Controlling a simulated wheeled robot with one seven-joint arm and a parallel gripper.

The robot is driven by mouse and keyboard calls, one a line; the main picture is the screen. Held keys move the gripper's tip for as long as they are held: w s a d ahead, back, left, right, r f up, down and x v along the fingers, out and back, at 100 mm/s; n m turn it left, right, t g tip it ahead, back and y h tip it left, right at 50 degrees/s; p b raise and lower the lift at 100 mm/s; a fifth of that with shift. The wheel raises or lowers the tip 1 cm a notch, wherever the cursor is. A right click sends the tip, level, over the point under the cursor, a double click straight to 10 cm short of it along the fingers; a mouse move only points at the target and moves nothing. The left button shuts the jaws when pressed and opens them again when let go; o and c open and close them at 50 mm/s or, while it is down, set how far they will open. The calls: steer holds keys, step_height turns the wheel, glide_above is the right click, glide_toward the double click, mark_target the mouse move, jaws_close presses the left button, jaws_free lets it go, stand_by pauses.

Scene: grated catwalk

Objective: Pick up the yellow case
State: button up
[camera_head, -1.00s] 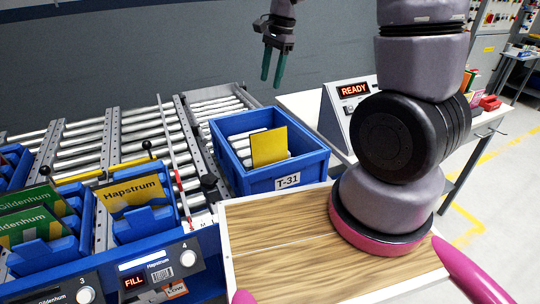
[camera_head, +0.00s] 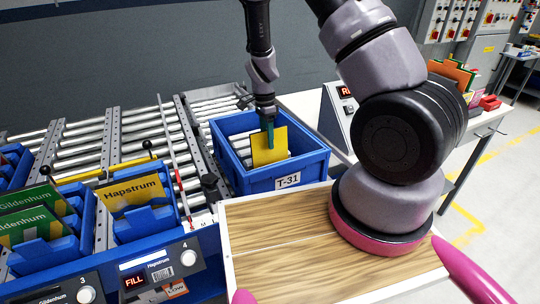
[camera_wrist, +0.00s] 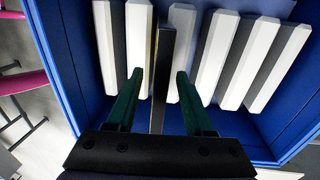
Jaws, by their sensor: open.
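The yellow case (camera_head: 268,150) is a thin, flat piece standing upright in the blue bin labelled T-31 (camera_head: 287,182). My gripper (camera_head: 270,130) points down over the bin at the top of the case, with its green fingers open. In the wrist view the case shows edge-on as a thin dark strip (camera_wrist: 163,62) with a yellowish edge. It stands between the two open fingertips of my gripper (camera_wrist: 160,78), and I see a gap on each side. The case's lower end is hidden in the head view.
White and dark bars (camera_wrist: 240,60) line the inside of the bin around the case. A display console (camera_head: 340,105) stands right of the bin.

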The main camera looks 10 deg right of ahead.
mark_target(270, 154)
steer(key=f, duration=0.5)
steer(key=shift+s+d, duration=0.3)
jaws_close()
steer(key=shift+r, duration=0.1)
